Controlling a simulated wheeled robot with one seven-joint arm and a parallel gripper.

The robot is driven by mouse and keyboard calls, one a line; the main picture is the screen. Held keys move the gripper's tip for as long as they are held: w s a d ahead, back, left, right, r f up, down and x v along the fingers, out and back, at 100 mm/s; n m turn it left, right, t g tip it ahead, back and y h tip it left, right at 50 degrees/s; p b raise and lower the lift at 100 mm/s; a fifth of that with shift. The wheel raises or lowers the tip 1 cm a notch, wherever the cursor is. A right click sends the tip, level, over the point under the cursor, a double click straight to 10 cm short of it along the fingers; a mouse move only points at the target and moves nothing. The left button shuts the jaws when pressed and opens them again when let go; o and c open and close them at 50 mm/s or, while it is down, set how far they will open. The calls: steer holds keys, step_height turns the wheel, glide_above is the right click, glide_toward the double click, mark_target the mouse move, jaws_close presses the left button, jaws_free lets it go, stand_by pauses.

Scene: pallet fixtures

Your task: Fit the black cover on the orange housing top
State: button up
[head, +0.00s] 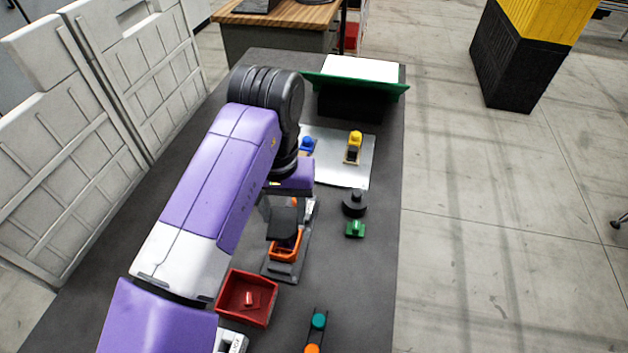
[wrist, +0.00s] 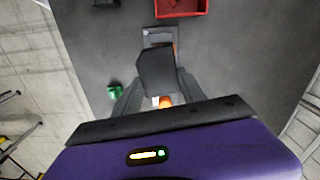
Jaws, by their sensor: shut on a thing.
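My gripper (wrist: 157,97) is shut on the black cover (wrist: 156,70), a dark flat piece that shows between the fingers in the wrist view. In the head view the cover (head: 284,221) is above the orange housing (head: 285,247), which sits on a grey fixture plate (head: 283,270). The cover looks tilted and hides part of the housing's top. I cannot tell whether the two touch. In the wrist view only a sliver of orange shows beside the cover.
A red bin (head: 232,311) with a small red part stands in front of the fixture. A green block (head: 355,229) and a black round part (head: 353,204) are to its right. A pale plate (head: 335,174) with blue and yellow parts lies behind. Bare table is at right.

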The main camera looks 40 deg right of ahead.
mark_target(283, 210)
steer(key=shift+w+d+f+m, duration=0.15)
steer(key=shift+w+d+m, duration=0.1)
steer(key=shift+w+m, duration=0.4)
steer(key=shift+d+f+m, duration=0.1)
steer(key=shift+m, duration=0.15)
step_height(283, 210, down, 4)
steer(key=b, duration=0.4)
steer(key=shift+r, duration=0.2)
steer(key=shift+s+f+b, duration=0.1)
steer(key=shift+f+b, duration=0.2)
steer(key=shift+f, duration=0.55)
steer(key=shift+p, duration=0.45)
steer(key=shift+f+b, duration=0.9)
steer(key=shift+f, duration=0.55)
stand_by(1.0)
